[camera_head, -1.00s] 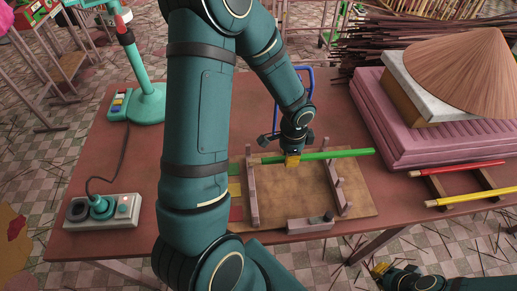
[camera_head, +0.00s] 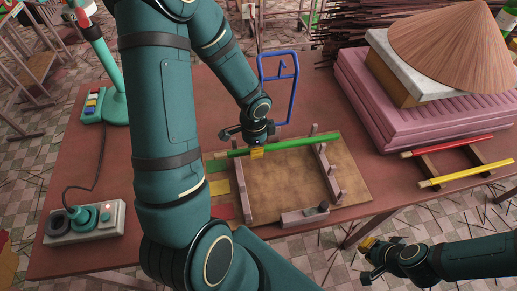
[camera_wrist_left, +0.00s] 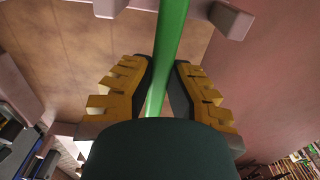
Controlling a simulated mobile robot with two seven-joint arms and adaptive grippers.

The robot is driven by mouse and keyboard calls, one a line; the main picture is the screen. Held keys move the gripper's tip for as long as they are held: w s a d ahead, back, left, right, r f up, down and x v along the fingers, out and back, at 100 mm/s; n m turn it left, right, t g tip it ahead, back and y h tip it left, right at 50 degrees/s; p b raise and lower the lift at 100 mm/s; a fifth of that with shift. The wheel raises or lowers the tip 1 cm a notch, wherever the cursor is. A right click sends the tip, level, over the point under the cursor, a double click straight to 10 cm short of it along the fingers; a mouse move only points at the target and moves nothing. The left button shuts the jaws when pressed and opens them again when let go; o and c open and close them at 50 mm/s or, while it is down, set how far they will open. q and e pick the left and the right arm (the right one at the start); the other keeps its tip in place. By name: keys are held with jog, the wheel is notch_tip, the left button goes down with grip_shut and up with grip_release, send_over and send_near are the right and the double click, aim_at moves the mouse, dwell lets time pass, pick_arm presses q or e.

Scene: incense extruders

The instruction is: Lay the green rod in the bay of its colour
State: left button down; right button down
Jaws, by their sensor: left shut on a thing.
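The green rod (camera_head: 290,144) lies level across the far side of a brown board (camera_head: 285,185), along its far row of posts. My left gripper (camera_head: 257,153) is shut on it, left of its middle. In the left wrist view the rod (camera_wrist_left: 170,50) runs between the yellow fingers (camera_wrist_left: 157,100). The board has two pale post rails (camera_head: 243,190) (camera_head: 328,172) and green (camera_head: 217,167), yellow (camera_head: 219,187) and red (camera_head: 222,211) patches at its left. The rod is at the green row; whether it touches the rails cannot be told. My right gripper (camera_head: 368,246) is off the table's front edge.
A red rod (camera_head: 455,146) and a yellow rod (camera_head: 468,175) lie on a rack at the right. A blue frame (camera_head: 262,85) stands behind the board. A pink stack (camera_head: 400,110) with a conical hat (camera_head: 465,45) is at the back right. A control box (camera_head: 85,222) is at the left.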

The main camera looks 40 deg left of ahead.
pick_arm(q)
jog(key=shift+w, duration=0.1)
jog(key=shift+s+a+r, duration=0.1)
jog(key=shift+s, duration=0.15)
jog(key=shift+w+f+b, duration=0.1)
jog(key=shift+f+b, duration=0.2)
jog(key=shift+f, duration=0.15)
jog(key=c, duration=1.1)
grip_release()
jog(key=shift+r, duration=0.15)
jog(key=shift+r+p, duration=0.25)
jog(key=shift+p, duration=0.1)
notch_tip(320, 180, up, 12)
jog(key=p, duration=0.3)
